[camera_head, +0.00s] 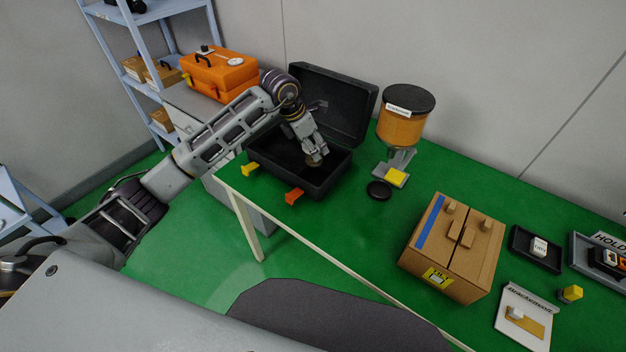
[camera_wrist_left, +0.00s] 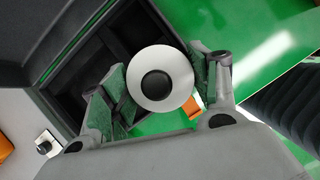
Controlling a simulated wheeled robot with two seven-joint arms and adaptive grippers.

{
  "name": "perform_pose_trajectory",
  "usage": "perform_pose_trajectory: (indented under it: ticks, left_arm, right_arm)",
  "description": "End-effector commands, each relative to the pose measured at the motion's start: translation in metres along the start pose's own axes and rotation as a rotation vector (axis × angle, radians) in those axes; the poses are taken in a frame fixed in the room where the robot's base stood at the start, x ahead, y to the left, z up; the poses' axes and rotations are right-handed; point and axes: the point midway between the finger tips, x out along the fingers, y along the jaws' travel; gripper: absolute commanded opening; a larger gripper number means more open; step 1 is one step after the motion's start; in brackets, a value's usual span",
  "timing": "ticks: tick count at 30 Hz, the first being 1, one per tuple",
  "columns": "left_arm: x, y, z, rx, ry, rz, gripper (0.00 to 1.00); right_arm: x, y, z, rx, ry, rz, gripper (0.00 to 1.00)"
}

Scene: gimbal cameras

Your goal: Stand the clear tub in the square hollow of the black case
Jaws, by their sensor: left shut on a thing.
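The black case (camera_head: 322,185) stands open at the left end of the green table, its lid (camera_head: 345,105) raised at the back. My left gripper (camera_head: 315,157) points down over the case's inside near its front right part. It is shut on a small round thing, seemingly the clear tub (camera_head: 313,163). In the left wrist view the tub (camera_wrist_left: 181,78) shows end-on as a pale ring with a dark centre, between the fingers of my left gripper (camera_wrist_left: 165,88). Dividers and dark hollows of the case (camera_wrist_left: 95,50) lie beyond it. I cannot tell whether the tub touches the case floor. My right gripper is not in view.
Yellow (camera_head: 250,170) and orange (camera_head: 294,196) latches stick out at the case's front. A dispenser with an orange hopper (camera_head: 402,125) and a black disc (camera_head: 379,190) stand right of it. A cardboard box (camera_head: 450,250) is further right. An orange case (camera_head: 220,75) sits behind left.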

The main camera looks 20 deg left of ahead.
Motion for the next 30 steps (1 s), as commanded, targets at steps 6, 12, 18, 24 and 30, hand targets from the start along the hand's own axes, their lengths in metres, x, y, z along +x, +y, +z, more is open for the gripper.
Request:
perform_pose_trajectory:
  ticks: [6, 12, 18, 24, 30]
  left_arm:
    - [0.014, -0.001, -0.006, -0.001, 0.0, -0.002, 0.0]
    - [0.039, -0.001, -0.016, -0.001, 0.0, -0.002, 0.0]
    - [0.055, 0.0, -0.022, 0.001, -0.002, -0.001, 0.0]
    - [0.057, 0.0, -0.023, 0.001, -0.002, 0.0, 0.0]
    - [0.058, 0.0, -0.024, 0.0, -0.001, -0.001, 0.0]
  right_arm:
    - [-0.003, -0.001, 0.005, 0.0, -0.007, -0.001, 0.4]
    - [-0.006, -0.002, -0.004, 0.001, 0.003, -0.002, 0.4]
    - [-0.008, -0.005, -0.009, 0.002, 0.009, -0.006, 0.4]
    - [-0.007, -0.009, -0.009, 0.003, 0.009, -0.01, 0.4]
    - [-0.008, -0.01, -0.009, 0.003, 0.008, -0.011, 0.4]
